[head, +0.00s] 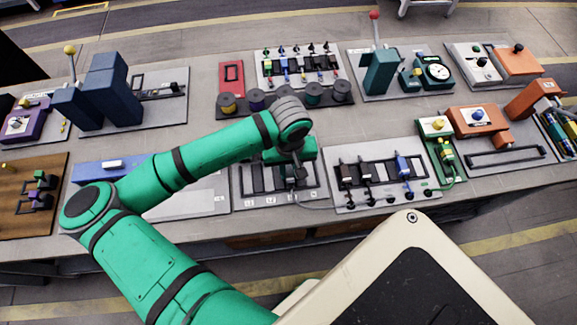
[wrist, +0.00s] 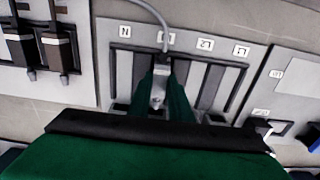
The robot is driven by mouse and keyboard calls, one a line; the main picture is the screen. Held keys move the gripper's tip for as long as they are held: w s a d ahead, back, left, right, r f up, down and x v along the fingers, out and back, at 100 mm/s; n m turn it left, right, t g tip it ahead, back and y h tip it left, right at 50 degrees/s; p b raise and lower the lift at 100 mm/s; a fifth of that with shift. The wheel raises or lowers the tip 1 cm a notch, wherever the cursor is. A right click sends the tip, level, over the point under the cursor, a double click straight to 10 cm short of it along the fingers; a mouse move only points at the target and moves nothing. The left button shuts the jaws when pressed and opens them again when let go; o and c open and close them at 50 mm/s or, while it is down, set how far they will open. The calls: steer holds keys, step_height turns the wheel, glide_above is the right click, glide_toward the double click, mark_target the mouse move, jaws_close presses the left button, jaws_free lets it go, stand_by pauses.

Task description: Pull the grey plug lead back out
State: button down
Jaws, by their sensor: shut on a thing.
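The grey plug (wrist: 158,88) sits between the two green fingers of my gripper (wrist: 161,78) in the wrist view, and the fingers are shut on it. Its grey lead (wrist: 149,12) curves away to the top edge. The plug is over a panel of dark upright slots (wrist: 124,78) with white labels, one reading N. In the head view my gripper (head: 297,174) is low over the same panel (head: 245,197), and the lead (head: 315,207) runs right along the bench.
A row of round spools (head: 314,94) stands behind my wrist. A blue bar (head: 109,168) lies beyond my forearm.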

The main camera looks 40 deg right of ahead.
steer(key=c, duration=1.6)
jaws_free()
steer(key=shift+r, duration=0.1)
steer(key=shift+r, duration=3.45)
